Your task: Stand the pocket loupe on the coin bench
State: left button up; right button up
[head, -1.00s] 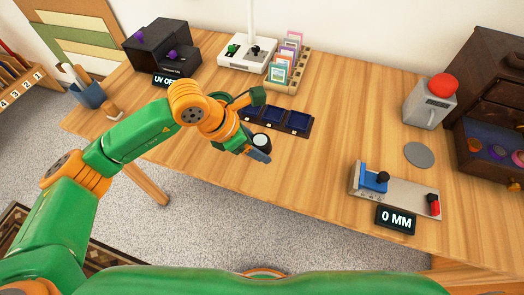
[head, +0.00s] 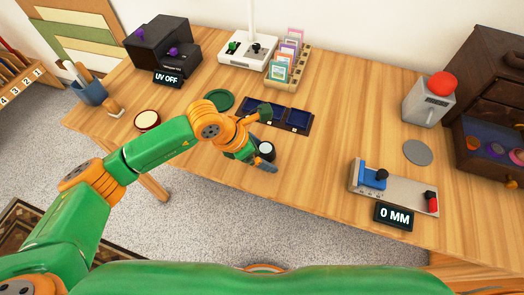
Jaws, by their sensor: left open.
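A small dark cylinder with a pale top, which I take for the pocket loupe (head: 267,149), is upright at my left gripper (head: 261,154), near the front edge of the wooden bench (head: 330,150). The left gripper is open, with its dark fingers beside the loupe. One finger hides part of its lower side. I cannot tell whether the loupe's base touches the wood. My right gripper is not in view.
A dark blue compartment tray (head: 299,118) lies just behind the loupe. A green round pad (head: 220,97) and a cream-topped round box (head: 147,120) are to the left. A slide gauge (head: 405,190) and grey disc (head: 417,152) lie right. Bare wood separates them.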

pick_arm(q)
jog(key=shift+r, duration=0.25)
jog(key=v, duration=1.1)
jog(key=shift+a+r, duration=0.25)
jog(key=shift+r, duration=0.05)
jog(key=shift+s, duration=0.1)
